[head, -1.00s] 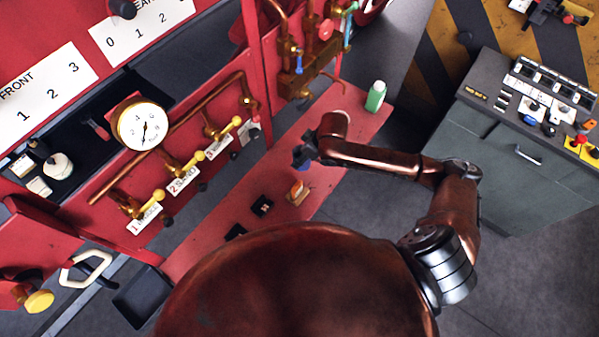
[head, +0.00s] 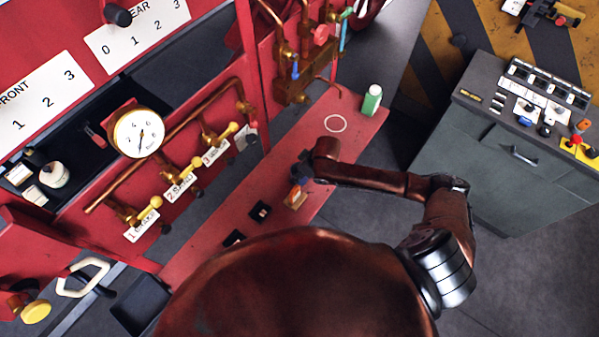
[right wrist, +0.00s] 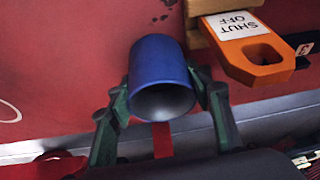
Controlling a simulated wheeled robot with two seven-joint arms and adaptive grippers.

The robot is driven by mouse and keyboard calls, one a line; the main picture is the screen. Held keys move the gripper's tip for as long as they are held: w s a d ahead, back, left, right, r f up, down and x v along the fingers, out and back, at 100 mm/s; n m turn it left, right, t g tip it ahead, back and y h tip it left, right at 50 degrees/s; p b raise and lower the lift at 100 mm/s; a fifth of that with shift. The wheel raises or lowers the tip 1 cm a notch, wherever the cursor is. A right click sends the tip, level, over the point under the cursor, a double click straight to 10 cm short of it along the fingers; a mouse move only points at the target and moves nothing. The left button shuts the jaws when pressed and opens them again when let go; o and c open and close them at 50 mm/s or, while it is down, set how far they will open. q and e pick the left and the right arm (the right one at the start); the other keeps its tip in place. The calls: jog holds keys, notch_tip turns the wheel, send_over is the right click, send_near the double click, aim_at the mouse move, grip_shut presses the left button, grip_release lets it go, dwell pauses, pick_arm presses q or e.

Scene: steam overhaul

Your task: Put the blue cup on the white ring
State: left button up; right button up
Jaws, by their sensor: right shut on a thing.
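The blue cup (right wrist: 160,72) sits between the two green fingers of my right gripper (right wrist: 162,90) in the right wrist view, and they are shut on it. The cup's open mouth faces that camera. In the head view, my right gripper (head: 300,172) is over the red bench, and the cup is too small and dark there to make out well. The white ring (head: 335,115) lies flat and empty on the bench, beyond the gripper. Part of the ring shows at the left edge of the right wrist view (right wrist: 9,105). My left gripper is out of view.
An orange "SHUT OFF" tag (right wrist: 262,62) on a wooden block is close beside the cup. A green bottle (head: 371,100) stands near the ring. Small black items (head: 260,211) lie on the red bench (head: 230,215). Brass valves (head: 180,172) line the panel to the left.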

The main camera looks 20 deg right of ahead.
jog(key=o, duration=1.2)
jog(key=shift+c, duration=0.2)
